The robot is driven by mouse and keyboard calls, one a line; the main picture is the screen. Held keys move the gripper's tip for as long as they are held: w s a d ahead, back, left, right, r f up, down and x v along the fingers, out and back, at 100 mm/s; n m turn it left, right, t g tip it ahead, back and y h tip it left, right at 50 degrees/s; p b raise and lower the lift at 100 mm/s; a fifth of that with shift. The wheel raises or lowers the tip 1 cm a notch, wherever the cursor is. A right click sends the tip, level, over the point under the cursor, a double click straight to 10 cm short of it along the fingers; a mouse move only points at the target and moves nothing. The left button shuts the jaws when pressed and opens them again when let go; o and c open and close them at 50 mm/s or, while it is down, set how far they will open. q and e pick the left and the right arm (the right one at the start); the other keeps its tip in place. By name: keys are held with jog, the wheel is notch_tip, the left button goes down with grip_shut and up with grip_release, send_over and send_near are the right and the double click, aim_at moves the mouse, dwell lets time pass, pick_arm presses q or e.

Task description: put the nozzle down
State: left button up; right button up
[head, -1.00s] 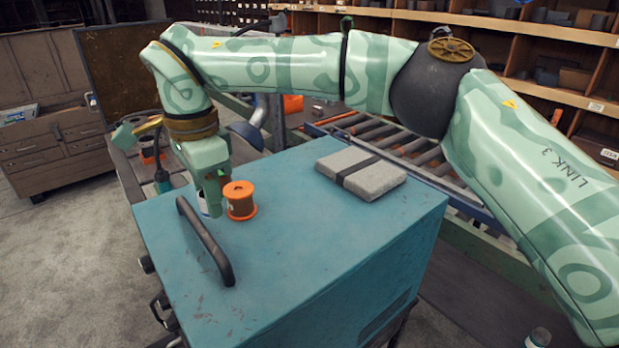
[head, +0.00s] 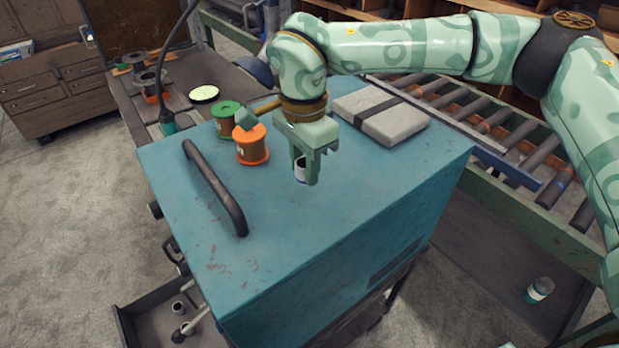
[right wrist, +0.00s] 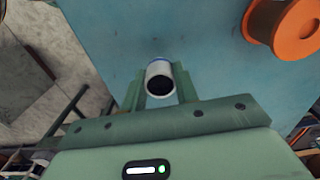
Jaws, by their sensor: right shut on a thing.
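The nozzle (head: 299,169) is a small white and blue hollow cylinder. My right gripper (head: 306,176) is shut on it, with a finger on either side, and holds it upright over the blue cabinet top (head: 300,235). In the right wrist view the nozzle (right wrist: 159,79) shows its dark open end between the two green fingers (right wrist: 160,92). Whether its lower end touches the top cannot be told. My left gripper is in neither view.
An orange spool (head: 252,147) and a green spool (head: 225,121) stand left of the gripper. A black handle (head: 214,190) runs along the left side. A grey strapped block (head: 390,121) lies behind, to the right. The front of the top is clear.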

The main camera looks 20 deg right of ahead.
jog(key=shift+s+d+f, duration=0.1)
jog(key=shift+d+f, duration=0.2)
jog(key=shift+f, duration=0.05)
jog(key=f, duration=0.2)
jog(key=shift+s+d+f, duration=0.15)
jog(key=shift+d+f, duration=0.05)
jog(key=shift+f, duration=0.45)
jog(key=o, duration=1)
jog(key=shift+f, duration=0.15)
notch_tip(320, 180, up, 12)
jog(key=shift+r+p, duration=0.2)
jog(key=shift+p, duration=0.1)
